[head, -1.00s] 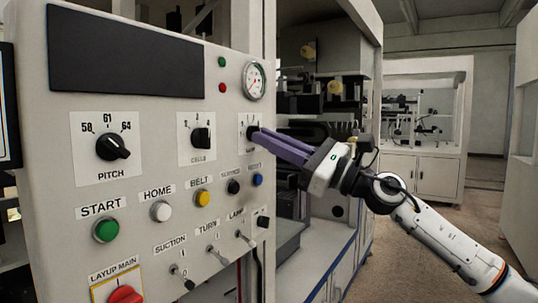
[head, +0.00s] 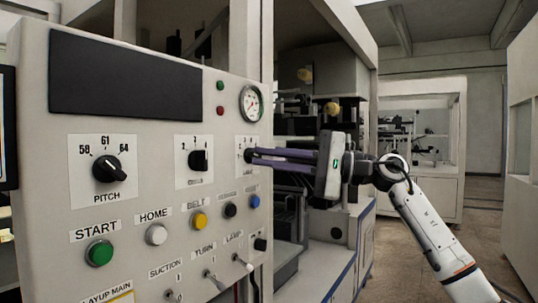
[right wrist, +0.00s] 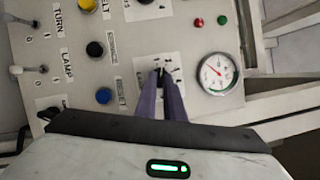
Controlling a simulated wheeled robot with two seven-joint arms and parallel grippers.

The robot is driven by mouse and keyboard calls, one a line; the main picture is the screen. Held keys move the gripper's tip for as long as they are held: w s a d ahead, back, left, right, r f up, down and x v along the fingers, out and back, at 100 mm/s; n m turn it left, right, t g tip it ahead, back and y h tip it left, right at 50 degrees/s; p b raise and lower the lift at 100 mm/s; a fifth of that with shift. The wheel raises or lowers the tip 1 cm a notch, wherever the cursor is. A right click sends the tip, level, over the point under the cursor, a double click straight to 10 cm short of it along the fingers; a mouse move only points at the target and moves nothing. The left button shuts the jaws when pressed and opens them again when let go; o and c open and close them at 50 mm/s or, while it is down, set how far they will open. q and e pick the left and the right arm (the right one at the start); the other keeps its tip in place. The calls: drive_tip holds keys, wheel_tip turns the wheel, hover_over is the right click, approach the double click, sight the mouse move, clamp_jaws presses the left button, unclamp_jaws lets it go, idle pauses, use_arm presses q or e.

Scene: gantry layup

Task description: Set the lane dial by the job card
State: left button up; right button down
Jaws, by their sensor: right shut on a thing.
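The right-hand dial of the panel sits on a small white plate (head: 245,144), below the gauge; its name label is too small to read here. My right gripper (head: 249,156) reaches in from the right with long purple fingers and is shut on the dial's black knob. In the right wrist view the gripper (right wrist: 161,80) closes around the dark knob (right wrist: 160,70) in the middle of its white plate (right wrist: 146,72). The fingers hide most of the knob, and I cannot read its setting. No job card is identifiable. My left gripper is out of view.
The panel also has a PITCH dial (head: 109,170), a middle dial (head: 198,161), a pressure gauge (head: 251,103), and coloured buttons such as the green START (head: 99,253). Toggle switches (head: 214,280) stick out below. An open machine bay lies right of the panel.

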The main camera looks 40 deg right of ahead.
drive_tip(key=n, duration=0.1)
drive_tip(key=n+g+p, duration=0.1)
drive_tip(key=n, duration=0.1)
drive_tip(key=shift+r+h, duration=0.25)
drive_tip(key=shift+h, duration=0.05)
drive_tip(key=shift+p, duration=0.3)
drive_tip(key=shift+n, duration=0.3)
drive_tip(key=c, duration=1.9)
unclamp_jaws()
drive_tip(key=shift+o, duration=0.2)
